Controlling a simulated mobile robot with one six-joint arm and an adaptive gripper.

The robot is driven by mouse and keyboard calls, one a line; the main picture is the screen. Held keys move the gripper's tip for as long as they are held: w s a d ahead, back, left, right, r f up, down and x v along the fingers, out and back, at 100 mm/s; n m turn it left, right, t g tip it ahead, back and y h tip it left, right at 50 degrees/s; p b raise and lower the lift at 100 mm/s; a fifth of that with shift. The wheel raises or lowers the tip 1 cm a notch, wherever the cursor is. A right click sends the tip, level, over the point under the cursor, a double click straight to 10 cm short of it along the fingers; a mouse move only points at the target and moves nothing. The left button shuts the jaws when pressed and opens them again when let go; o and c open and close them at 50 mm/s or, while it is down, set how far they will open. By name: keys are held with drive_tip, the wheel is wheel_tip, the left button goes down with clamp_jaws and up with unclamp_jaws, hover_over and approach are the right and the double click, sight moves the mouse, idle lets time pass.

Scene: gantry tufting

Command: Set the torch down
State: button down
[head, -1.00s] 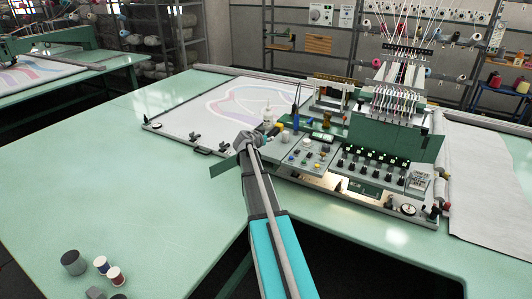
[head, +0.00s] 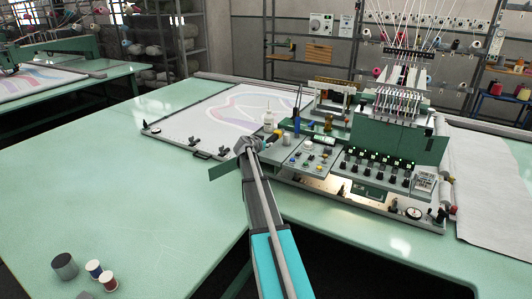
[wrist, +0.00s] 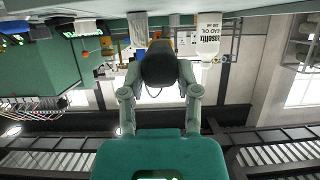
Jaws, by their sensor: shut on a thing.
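The torch (wrist: 160,64) shows in the wrist view as a dark rounded body, end-on between the two fingers. My gripper (wrist: 160,75) is shut on it, one finger against each side. In the head view my gripper (head: 254,145) is at the front left corner of the machine's control panel, beside the white frame area. The torch is hard to make out there, mostly hidden by the gripper. I cannot tell whether it touches a surface.
A white oil bottle (head: 269,121) stands just beyond my gripper. The control panel (head: 308,157) with knobs and buttons is to the right. Thread spools (head: 94,269) stand at the lower left. The green table (head: 110,180) is wide and clear on the left.

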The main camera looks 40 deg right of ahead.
sight(266, 155)
drive_tip(key=shift+w+d+f+b, duration=0.25)
drive_tip(key=shift+w+f+b, duration=0.1)
drive_tip(key=shift+f+b, duration=1.65)
drive_tip(key=shift+b, duration=0.05)
drive_tip(key=shift+f, duration=0.15)
drive_tip(key=shift+c, duration=1.7)
unclamp_jaws()
drive_tip(key=shift+r, duration=0.2)
